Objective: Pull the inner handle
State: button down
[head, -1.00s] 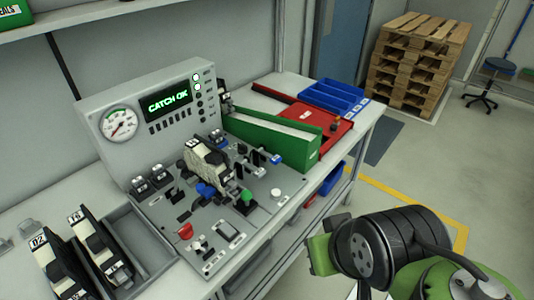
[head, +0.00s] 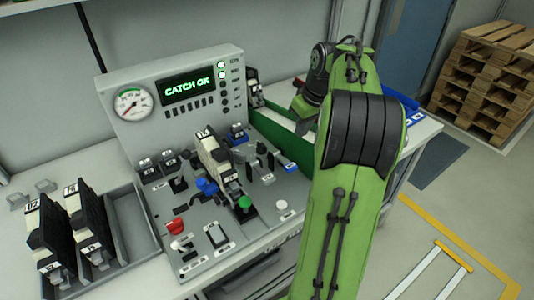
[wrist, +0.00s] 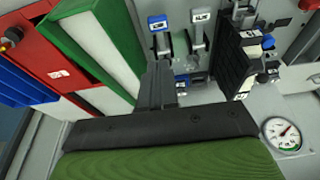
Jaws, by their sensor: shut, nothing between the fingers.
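Two lever handles stand side by side in the wrist view, one with a blue cap (wrist: 158,24) and one with a white labelled cap (wrist: 201,16). Which one is the inner handle I cannot tell for sure. In the head view the blue-tipped lever (head: 287,166) is at the right side of the grey control panel (head: 200,262), partly beside my arm. My gripper (wrist: 158,82) is shut and empty, its fingers apart from both levers in the picture.
A green-walled bin (wrist: 88,38) and a red tray (wrist: 48,55) lie beside the levers. A black-and-white numbered unit (head: 214,150) stands mid-panel, near a green knob (head: 244,203). The display (head: 187,88) reads CATCH OK. Pallets (head: 490,75) stand at the far right.

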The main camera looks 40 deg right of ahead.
aim_at(291, 166)
jog(key=b+x, duration=0.1)
jog(key=x, duration=0.3)
jog(key=b+x, duration=0.2)
jog(key=x, duration=0.3)
jog(key=s+b+x, duration=0.1)
jog(key=b+x, duration=0.1)
jog(key=x, duration=0.3)
jog(key=shift+f, duration=0.15)
jog(key=shift+b, duration=0.3)
jog(key=shift+s+f+t+b, duration=0.2)
jog(key=shift+f+t+b, duration=0.3)
jog(key=shift+b, duration=0.45)
jog(key=f+b, duration=0.2)
jog(key=f, duration=0.1)
jog(key=shift+s+a+f, duration=0.1)
jog(key=shift+s+f, duration=0.05)
jog(key=shift+s, duration=0.2)
